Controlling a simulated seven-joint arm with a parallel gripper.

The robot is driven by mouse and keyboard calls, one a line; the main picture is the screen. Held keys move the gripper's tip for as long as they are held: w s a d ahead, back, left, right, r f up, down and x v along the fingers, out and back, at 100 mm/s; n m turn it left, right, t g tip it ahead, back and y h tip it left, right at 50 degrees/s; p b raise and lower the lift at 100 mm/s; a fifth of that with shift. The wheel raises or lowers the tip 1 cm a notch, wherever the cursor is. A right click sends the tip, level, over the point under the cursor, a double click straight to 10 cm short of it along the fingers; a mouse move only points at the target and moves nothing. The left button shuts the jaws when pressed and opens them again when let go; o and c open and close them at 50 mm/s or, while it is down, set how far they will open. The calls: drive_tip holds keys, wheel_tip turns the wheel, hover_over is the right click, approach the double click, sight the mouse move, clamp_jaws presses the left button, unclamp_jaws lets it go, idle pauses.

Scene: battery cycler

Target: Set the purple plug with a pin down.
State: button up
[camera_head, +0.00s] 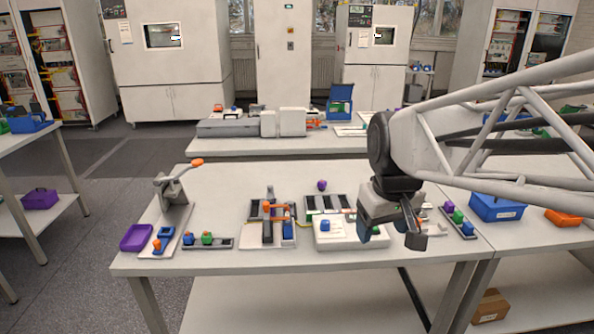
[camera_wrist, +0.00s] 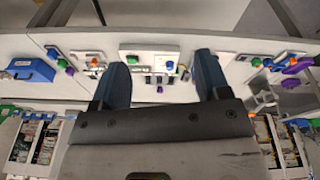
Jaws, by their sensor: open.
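A small purple plug (camera_head: 322,185) stands on the bare table behind the black slotted tray, left of my gripper. It also shows in the wrist view (camera_wrist: 160,89), between my fingers in the picture but well below them. Its pin is too small to make out. Another purple plug (camera_head: 448,207) sits in the rack at the right. My gripper (camera_head: 392,234) is open and empty, raised above the right part of the table. Its two fingers stand wide apart in the wrist view (camera_wrist: 161,80).
A white box with a blue button (camera_head: 352,234) and a fixture with an orange handle (camera_head: 266,230) stand mid-table. A lever press (camera_head: 174,195), purple tray (camera_head: 137,238) and small rack (camera_head: 208,243) are left. A blue bin (camera_head: 497,207) is right. The back left tabletop is clear.

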drive_tip(key=w+r+n, duration=0.2)
drive_tip(key=w+n, duration=0.1)
drive_tip(key=w, duration=1.3)
drive_tip(key=n+g, duration=0.2)
drive_tip(key=n, duration=0.9)
hover_over(322, 181)
drive_tip(key=f, duration=1.9)
drive_tip(key=shift+s+f, duration=0.3)
drive_tip(key=shift+f, duration=0.05)
drive_tip(key=shift+w+f, duration=0.3)
drive_tip(key=shift+w, duration=0.05)
drive_tip(key=shift+f, duration=1.3)
